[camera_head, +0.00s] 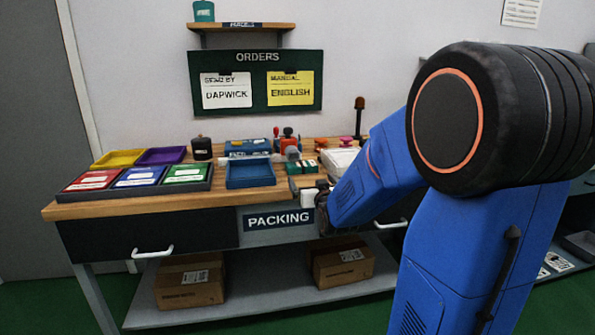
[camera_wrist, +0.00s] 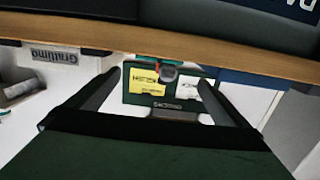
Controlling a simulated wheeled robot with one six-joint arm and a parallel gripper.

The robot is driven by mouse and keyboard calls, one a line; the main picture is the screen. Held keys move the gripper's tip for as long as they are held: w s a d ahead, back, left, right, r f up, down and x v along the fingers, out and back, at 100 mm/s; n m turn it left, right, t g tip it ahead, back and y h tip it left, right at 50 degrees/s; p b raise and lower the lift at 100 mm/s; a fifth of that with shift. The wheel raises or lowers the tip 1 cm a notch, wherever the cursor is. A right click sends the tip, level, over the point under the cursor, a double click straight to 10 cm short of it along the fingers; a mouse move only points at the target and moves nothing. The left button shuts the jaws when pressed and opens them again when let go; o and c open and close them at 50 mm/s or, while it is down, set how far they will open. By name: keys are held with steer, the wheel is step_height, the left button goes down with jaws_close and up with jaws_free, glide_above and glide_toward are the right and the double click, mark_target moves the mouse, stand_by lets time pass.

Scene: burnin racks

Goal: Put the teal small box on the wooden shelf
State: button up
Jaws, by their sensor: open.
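A teal small box (camera_head: 204,11) stands upright at the left end of the wooden shelf (camera_head: 243,27), high on the wall above the orders board. My gripper (camera_head: 319,203) is at the front edge of the packing table, well below and to the right of the shelf, and partly hidden by my arm. In the wrist view, which looks upside down, my gripper (camera_wrist: 150,77) is open with its fingers apart and nothing visible between them. I cannot make out the teal box in the wrist view.
The packing table (camera_head: 130,206) holds colored trays, a blue bin (camera_head: 250,174) and several small items. The orders board (camera_head: 256,82) hangs behind; it also shows in the wrist view (camera_wrist: 145,101). Cartons (camera_head: 189,281) sit on the lower shelf. The wooden shelf's middle and right look clear.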

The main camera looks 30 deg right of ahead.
mark_target(301, 163)
steer(key=x, duration=1.7)
steer(key=shift+w+d, duration=0.15)
steer(key=shift+w, duration=0.05)
steer(key=c, duration=0.9)
steer(key=shift+r, duration=0.2)
